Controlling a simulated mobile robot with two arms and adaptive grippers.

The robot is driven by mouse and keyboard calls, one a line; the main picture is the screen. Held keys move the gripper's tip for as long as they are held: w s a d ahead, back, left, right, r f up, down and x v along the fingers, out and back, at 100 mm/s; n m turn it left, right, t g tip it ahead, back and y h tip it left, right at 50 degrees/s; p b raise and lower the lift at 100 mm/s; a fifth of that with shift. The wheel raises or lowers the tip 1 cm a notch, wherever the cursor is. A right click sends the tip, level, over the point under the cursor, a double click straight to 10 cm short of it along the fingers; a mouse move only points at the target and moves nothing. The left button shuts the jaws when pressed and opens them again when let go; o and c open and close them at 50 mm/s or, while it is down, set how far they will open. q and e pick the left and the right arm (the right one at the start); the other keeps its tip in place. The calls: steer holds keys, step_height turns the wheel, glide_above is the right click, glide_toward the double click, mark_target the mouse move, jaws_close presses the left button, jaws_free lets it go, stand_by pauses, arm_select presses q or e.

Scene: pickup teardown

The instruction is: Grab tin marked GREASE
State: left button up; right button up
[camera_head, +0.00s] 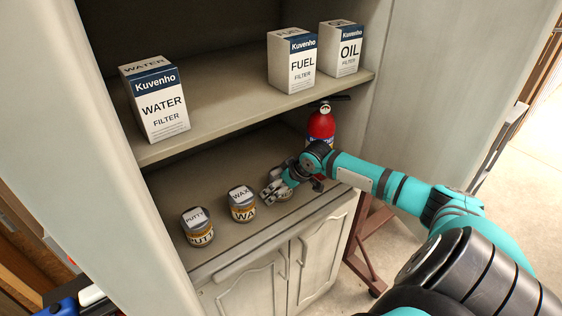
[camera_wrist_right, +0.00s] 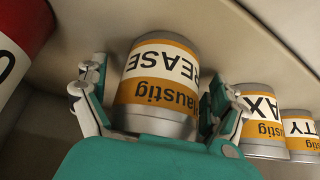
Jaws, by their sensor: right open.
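The tin marked GREASE (camera_wrist_right: 155,85), silver with an orange and white label, appears upside down in the right wrist view. My right gripper (camera_head: 272,190) is open around it, with one finger on each side of the tin. A small gap shows on the left side; I cannot tell whether the right finger touches it. In the head view the gripper is over the lower shelf, to the right of the WAX tin (camera_head: 242,204), and it hides most of the GREASE tin. My left gripper is not in view.
The PUTTY tin (camera_head: 197,227) stands left of the WAX tin. A red fire extinguisher (camera_head: 321,127) stands behind my right wrist. The upper shelf (camera_head: 225,110) holds WATER (camera_head: 156,100), FUEL (camera_head: 293,62) and OIL (camera_head: 341,50) filter boxes.

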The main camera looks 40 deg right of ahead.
steer(key=c, duration=1.5)
steer(key=shift+r, duration=0.1)
steer(key=shift+c, duration=0.2)
steer(key=shift+r, duration=0.1)
